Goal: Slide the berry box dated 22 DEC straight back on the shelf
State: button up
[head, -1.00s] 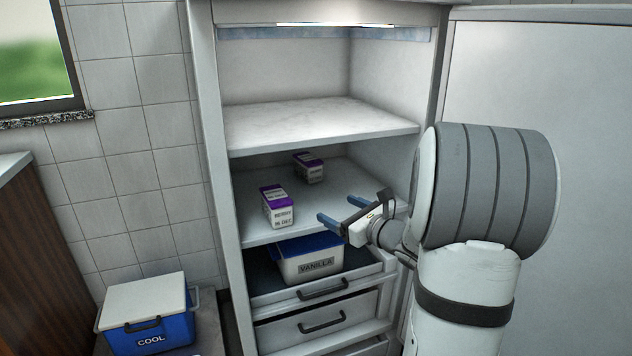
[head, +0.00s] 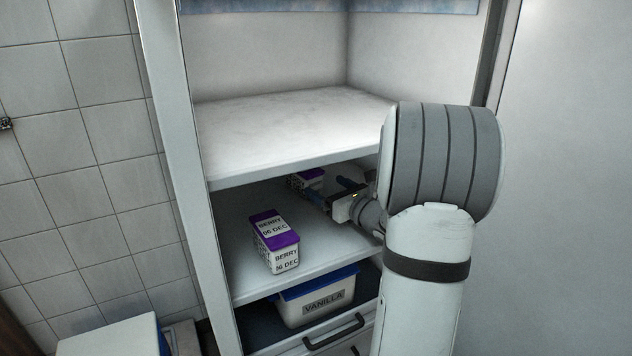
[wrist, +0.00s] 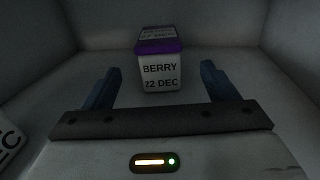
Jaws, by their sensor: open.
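The berry box dated 22 DEC (wrist: 161,75) stands upright on the shelf, white with a purple lid band, its label facing the wrist camera. In the head view the same box (head: 308,177) is at the back of the shelf, partly hidden behind my gripper. My gripper (wrist: 160,85) is open, with blue fingers either side of the line to the box. The box is ahead, roughly centred between the fingers. The frames do not show clearly whether the fingertips reach beside it. Nothing is held.
A second berry box (head: 275,243), dated 06 DEC, stands nearer the front left of the same shelf (head: 335,262). The upper shelf (head: 290,125) is empty and overhangs my gripper. A vanilla tub (head: 318,299) sits in the drawer below. The cabinet's left wall (head: 170,150) bounds the space.

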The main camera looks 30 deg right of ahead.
aim_at(315, 180)
jog(key=shift+w, duration=0.2)
jog(key=w, duration=0.2)
jog(key=w+a+b, duration=0.1)
jog(key=w, duration=0.2)
jog(key=w+b, duration=0.1)
jog(key=w, duration=0.1)
jog(key=shift+w+a, duration=0.2)
jog(key=shift+a, duration=0.1)
jog(key=shift+c, duration=0.3)
jog(key=c, duration=1.2)
jog(key=shift+s+d+b, duration=0.2)
jog(key=shift+s+b, duration=0.1)
jog(key=shift+s, duration=1.2)
jog(key=shift+s+d, duration=0.15)
jog(key=shift+s, duration=0.4)
